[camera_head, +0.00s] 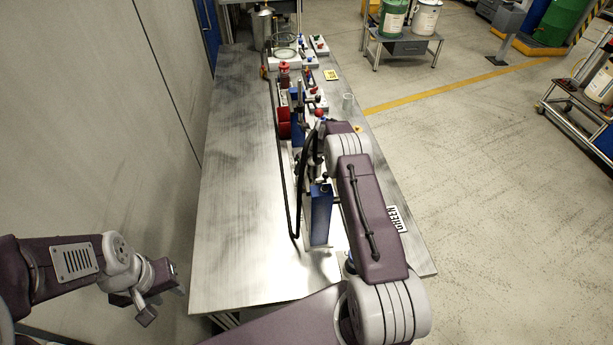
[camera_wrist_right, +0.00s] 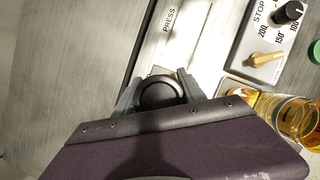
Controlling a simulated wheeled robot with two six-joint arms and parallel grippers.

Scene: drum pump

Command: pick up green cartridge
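I cannot make out a green cartridge for certain in either view. A small round green thing (camera_wrist_right: 315,52) is cut off at the right edge of the right wrist view. My right gripper (camera_wrist_right: 158,88) has its fingers on either side of a round black knob (camera_wrist_right: 160,97), close to it; I cannot tell if they grip it. In the head view my right arm hides this gripper. My left gripper (camera_head: 160,297) looks open and empty, left of the table's near end.
The metal table (camera_head: 235,200) is bare on its left side. A blue upright part (camera_head: 320,215) stands beside my right arm. A dial plate (camera_wrist_right: 262,45) and an amber clear cylinder (camera_wrist_right: 297,120) are right of my right gripper.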

